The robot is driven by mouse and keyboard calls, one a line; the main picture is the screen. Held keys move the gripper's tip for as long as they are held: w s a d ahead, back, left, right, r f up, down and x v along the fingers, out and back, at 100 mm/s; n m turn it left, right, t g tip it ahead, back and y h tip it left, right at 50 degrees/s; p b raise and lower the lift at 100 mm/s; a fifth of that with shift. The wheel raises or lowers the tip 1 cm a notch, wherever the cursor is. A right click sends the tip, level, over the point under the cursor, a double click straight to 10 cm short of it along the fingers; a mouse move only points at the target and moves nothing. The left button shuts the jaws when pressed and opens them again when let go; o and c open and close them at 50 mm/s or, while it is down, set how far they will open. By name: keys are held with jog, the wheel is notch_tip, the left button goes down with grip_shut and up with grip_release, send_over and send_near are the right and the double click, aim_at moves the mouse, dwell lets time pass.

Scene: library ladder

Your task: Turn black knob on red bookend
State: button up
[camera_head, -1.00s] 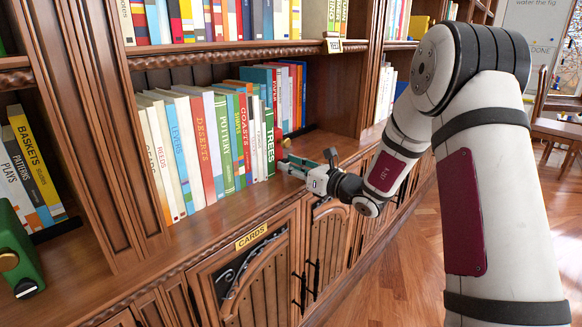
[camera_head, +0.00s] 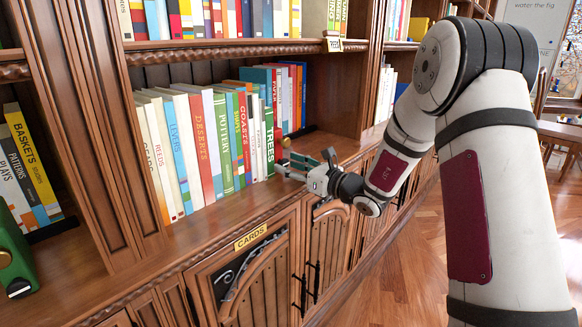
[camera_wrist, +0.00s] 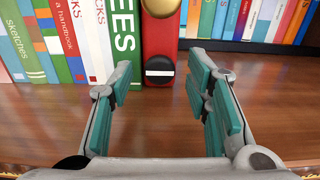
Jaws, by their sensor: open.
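The red bookend (camera_wrist: 173,35) stands upright on the shelf in the wrist view, right of the green TREES book. A round black knob (camera_wrist: 159,64) shows low on its front face, with a white bar at its lower part. A brass knob (camera_wrist: 161,5) is above it, cut by the top edge of the view. My gripper (camera_wrist: 160,66) is open and empty, its teal-padded fingers spread to the left and right of the black knob in the picture. No contact shows. In the head view my gripper (camera_head: 308,163) is at the shelf front, and the bookend is mostly hidden behind books.
A row of books (camera_head: 205,145) fills the shelf left of the bookend. More books (camera_wrist: 265,20) stand behind it to the right. A green bookend (camera_head: 15,265) is at the lower left. Bare shelf wood lies under my gripper. Cabinet doors (camera_head: 327,255) are below.

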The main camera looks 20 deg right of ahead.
jog(key=shift+s+d, duration=0.1)
jog(key=v, duration=1.1)
jog(key=shift+s+d, duration=0.2)
jog(key=shift+s, duration=0.15)
jog(key=shift+f, duration=0.1)
